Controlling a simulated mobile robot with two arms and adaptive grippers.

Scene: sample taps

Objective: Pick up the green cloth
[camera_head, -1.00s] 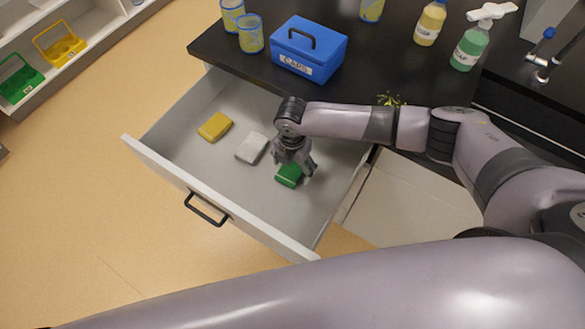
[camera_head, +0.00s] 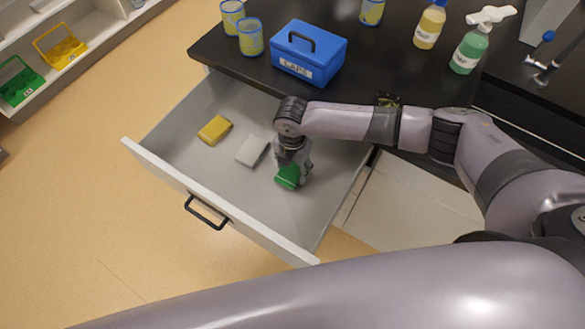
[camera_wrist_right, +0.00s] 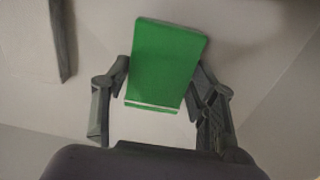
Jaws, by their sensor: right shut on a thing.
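The green cloth (camera_head: 288,176) is in the open drawer (camera_head: 225,180), at its right side. My right gripper (camera_head: 292,166) is over it with the fingers pointing down, shut on the cloth. In the right wrist view the green cloth (camera_wrist_right: 166,62) sits between the two fingers of the right gripper (camera_wrist_right: 160,85). I cannot tell whether the cloth still touches the drawer floor. The left gripper is not in view.
A yellow cloth (camera_head: 215,130) and a white cloth (camera_head: 252,151) lie in the drawer to the left. The black counter (camera_head: 365,70) above holds a blue caps box (camera_head: 309,53), several cups and bottles. The drawer's front wall (camera_head: 215,202) stands nearby.

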